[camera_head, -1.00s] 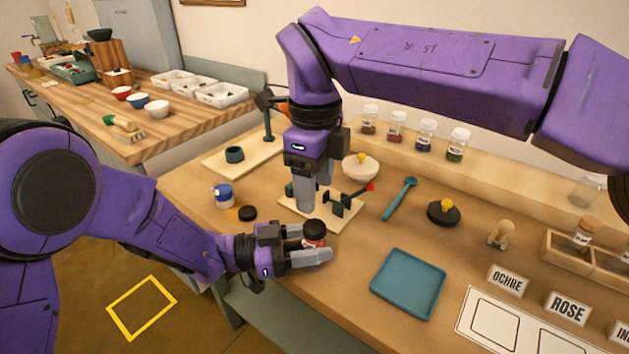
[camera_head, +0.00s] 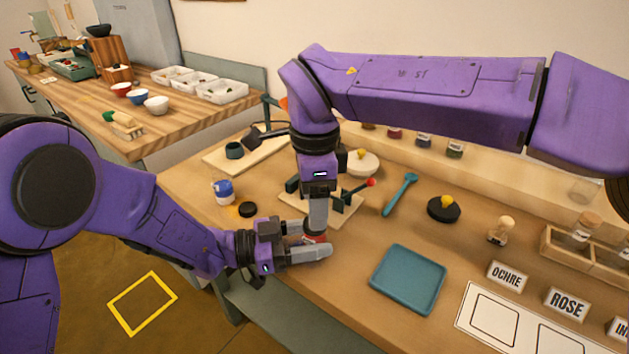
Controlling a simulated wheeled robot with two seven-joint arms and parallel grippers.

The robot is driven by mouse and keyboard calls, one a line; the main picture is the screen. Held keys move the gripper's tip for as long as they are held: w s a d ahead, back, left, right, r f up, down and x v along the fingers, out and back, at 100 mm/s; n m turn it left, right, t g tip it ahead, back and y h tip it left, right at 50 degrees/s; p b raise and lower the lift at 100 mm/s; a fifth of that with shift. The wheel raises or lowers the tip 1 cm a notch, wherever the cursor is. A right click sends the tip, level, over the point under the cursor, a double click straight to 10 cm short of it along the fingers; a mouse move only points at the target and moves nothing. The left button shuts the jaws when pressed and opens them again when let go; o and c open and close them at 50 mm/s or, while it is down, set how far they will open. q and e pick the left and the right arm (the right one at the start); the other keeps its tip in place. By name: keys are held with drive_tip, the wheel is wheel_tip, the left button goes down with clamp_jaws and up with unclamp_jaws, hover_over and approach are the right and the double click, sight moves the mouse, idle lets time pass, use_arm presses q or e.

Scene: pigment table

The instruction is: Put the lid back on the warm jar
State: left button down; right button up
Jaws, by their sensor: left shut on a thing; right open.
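My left gripper (camera_head: 308,249) is shut on a small jar with a red side (camera_head: 318,239), low over the front edge of the table or resting there; I cannot tell which. My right gripper (camera_head: 317,232) is open and points straight down, its fingertips right at the jar's top. A dark rim or cap shows there, but the fingers hide most of it, and I cannot tell if it is a lid. A loose black disc like a lid (camera_head: 247,209) lies on the table, left of the grippers. A blue and white jar (camera_head: 222,191) stands beside it.
A fixture with a red-knobbed lever (camera_head: 345,200) stands just behind the grippers. A black disc with a yellow knob (camera_head: 444,209) and a wooden stamp (camera_head: 501,231) are further right.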

drive_tip(key=shift+f, duration=1.85)
drive_tip(key=c, duration=1.1)
drive_tip(key=shift+o, duration=0.2)
drive_tip(key=m, duration=1)
drive_tip(key=shift+m, duration=0.3)
drive_tip(key=m, duration=1.3)
drive_tip(key=o, duration=1.2)
drive_tip(key=shift+c, duration=0.2)
